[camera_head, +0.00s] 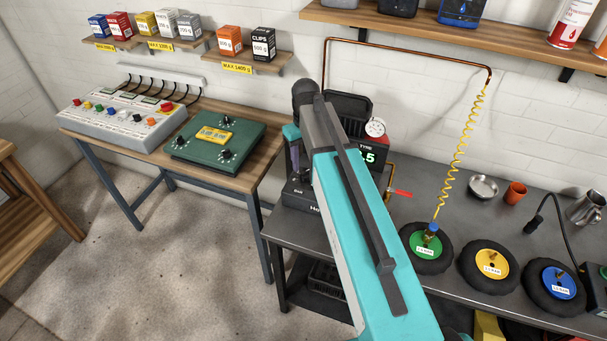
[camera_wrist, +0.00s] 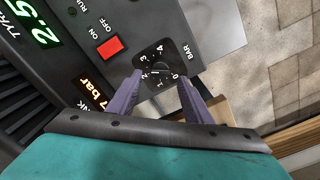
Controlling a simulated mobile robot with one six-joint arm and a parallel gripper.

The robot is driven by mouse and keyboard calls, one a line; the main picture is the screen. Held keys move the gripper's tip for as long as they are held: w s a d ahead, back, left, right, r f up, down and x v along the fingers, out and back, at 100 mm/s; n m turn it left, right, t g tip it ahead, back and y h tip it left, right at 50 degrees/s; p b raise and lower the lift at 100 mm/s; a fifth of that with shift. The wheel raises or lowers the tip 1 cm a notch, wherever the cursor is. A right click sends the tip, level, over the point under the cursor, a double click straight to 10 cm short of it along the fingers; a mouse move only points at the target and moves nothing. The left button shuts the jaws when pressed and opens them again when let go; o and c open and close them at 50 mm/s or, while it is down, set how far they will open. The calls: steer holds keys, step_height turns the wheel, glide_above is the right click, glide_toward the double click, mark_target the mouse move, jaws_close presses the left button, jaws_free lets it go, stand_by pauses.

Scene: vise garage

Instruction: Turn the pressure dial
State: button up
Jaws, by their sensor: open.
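The pressure dial (camera_wrist: 159,73) is a black round knob on a dark panel marked BAR, with a scale from 0 to 4, in the wrist view. My gripper (camera_wrist: 159,80) is open, with its two purple fingers on either side of the dial's lower part. Whether the fingers touch the knob I cannot tell. On the same panel are a green display (camera_wrist: 30,22) reading about 2.5 and an orange display (camera_wrist: 93,92) ending in "bar", its first digit partly hidden. In the head view my arm hides the dial and most of the compressor (camera_head: 373,146).
A red switch (camera_wrist: 108,48) marked ON and OFF is left of the dial. In the head view, tyres with green (camera_head: 426,245), yellow (camera_head: 491,264) and blue (camera_head: 562,281) hubs lie on the right bench. A yellow coiled hose (camera_head: 458,155) runs to the green one. A red-handled valve (camera_head: 401,193) is near my arm.

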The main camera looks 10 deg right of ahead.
mark_target(305, 172)
steer(key=shift+f+b, duration=1.35)
steer(key=shift+f, duration=1.2)
steer(key=c, duration=1.1)
